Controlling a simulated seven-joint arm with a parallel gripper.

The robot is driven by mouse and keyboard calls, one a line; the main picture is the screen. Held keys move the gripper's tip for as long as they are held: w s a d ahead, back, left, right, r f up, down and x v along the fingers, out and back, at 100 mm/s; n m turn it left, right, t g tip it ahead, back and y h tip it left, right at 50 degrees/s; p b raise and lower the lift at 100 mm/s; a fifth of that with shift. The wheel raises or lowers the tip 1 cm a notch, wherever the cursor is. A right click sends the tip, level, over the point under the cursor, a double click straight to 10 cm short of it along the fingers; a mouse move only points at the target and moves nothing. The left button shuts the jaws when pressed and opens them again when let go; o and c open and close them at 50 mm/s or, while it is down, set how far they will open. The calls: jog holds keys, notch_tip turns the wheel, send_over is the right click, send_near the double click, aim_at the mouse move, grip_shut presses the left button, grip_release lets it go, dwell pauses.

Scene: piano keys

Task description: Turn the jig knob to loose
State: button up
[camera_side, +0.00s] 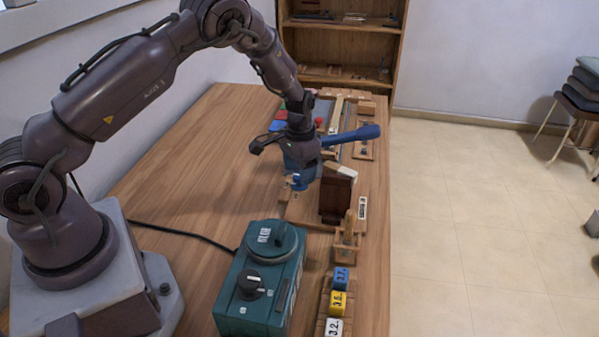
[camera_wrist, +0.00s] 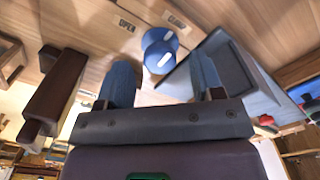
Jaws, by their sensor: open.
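A round blue knob (camera_wrist: 160,52) with a white mark lies ahead of my gripper in the wrist view, between the lines of the two fingers. Two small labels sit on the wood beyond it; one seems to read OPEN (camera_wrist: 127,25), the other (camera_wrist: 176,20) is too small to read. In the side view the blue knob (camera_side: 298,183) shows low beside the wooden board. My gripper (camera_wrist: 162,80) is open, with blue fingertips apart and nothing held. In the side view my gripper (camera_side: 301,166) hangs just above the knob; any contact is hard to tell.
A dark brown block (camera_side: 336,193) stands close right of the knob. A blue handle (camera_side: 350,135) reaches out behind my gripper. A teal box (camera_side: 262,285) with a black dial and numbered blocks (camera_side: 337,302) stand in front. The table's left side (camera_side: 205,160) is clear.

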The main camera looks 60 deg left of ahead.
jog(key=shift+f, duration=0.7)
jog(key=c, duration=0.9)
